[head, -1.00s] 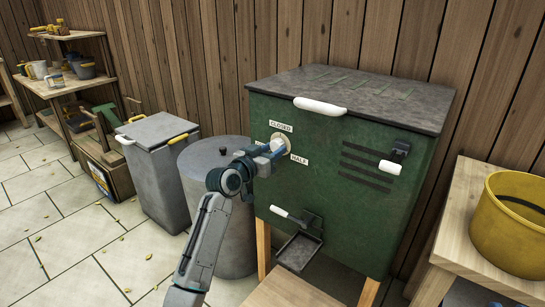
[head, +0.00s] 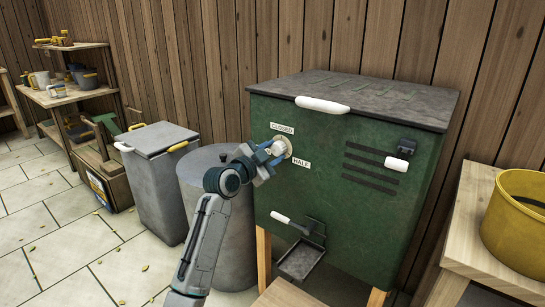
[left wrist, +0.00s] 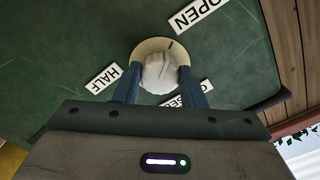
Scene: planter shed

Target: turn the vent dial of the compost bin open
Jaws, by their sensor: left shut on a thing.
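The compost bin (head: 330,180) is a green box on wooden legs with a grey lid. Its vent dial, a white ribbed knob (left wrist: 160,72) on a beige disc, is on the front at upper left. My left gripper (head: 278,152) is shut on the knob, with one blue finger on each side in the left wrist view (left wrist: 160,80). A dark mark on the disc points toward the OPEN label (left wrist: 198,14) there. The HALF label (left wrist: 104,78) is at left and the CLOSED label (left wrist: 188,96) is partly hidden by a finger. My right gripper is out of view.
A lidded grey bin (head: 158,175) and a round grey drum (head: 215,245) stand left of the compost bin. A tray-like chute (head: 300,262) juts out low on its front. A yellow pot (head: 520,225) sits on a wooden table at right.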

